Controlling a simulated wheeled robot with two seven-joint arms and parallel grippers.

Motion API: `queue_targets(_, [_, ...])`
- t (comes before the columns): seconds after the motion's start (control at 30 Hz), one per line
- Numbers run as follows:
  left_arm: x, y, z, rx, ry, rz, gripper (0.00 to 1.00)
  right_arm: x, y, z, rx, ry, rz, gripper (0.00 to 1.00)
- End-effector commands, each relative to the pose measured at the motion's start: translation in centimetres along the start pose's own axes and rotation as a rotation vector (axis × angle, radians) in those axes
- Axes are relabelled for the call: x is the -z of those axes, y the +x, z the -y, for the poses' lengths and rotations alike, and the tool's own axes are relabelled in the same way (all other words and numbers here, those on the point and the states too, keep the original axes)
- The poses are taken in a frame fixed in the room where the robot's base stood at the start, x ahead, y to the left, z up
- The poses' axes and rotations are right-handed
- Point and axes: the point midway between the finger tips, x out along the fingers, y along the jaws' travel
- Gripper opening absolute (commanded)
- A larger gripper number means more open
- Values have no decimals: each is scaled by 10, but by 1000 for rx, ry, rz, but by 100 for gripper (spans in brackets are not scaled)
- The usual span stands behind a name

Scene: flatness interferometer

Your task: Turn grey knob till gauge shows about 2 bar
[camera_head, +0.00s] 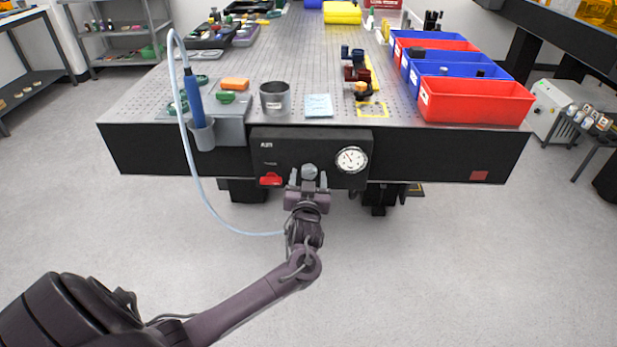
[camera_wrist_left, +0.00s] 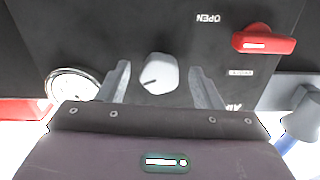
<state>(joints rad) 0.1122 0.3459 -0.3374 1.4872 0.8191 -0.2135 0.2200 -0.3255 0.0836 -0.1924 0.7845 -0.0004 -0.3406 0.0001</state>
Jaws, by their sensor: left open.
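The grey knob (camera_head: 310,172) sits on the black panel (camera_head: 268,141) on the front edge of the table. In the left wrist view the knob (camera_wrist_left: 158,74) lies between the two fingers, with a gap on each side. The round white gauge (camera_head: 352,160) is to the right of the knob in the head view; its needle is too small to read surely. It is partly hidden in the left wrist view (camera_wrist_left: 72,84). My left gripper (camera_head: 308,181) is open around the knob, not touching it. My right gripper is not in view.
A red lever handle (camera_head: 270,179) is left of the knob on the panel. A blue tool in a grey holder (camera_head: 203,136) hangs further left, its pale hose looping down. Red and blue bins (camera_head: 475,101) stand at the table's right. The floor in front is clear.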

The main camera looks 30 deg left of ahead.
Motion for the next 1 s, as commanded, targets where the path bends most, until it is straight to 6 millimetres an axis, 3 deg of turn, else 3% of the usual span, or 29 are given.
queue_targets(0.3, [-1,-53,0,-1,-3,4,59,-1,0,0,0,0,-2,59])
queue_targets(0.43, [-1,-67,0,0,-2,1,59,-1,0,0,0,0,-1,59])
queue_targets(1.0, [0,-73,0,0,-1,0,59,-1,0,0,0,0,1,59])
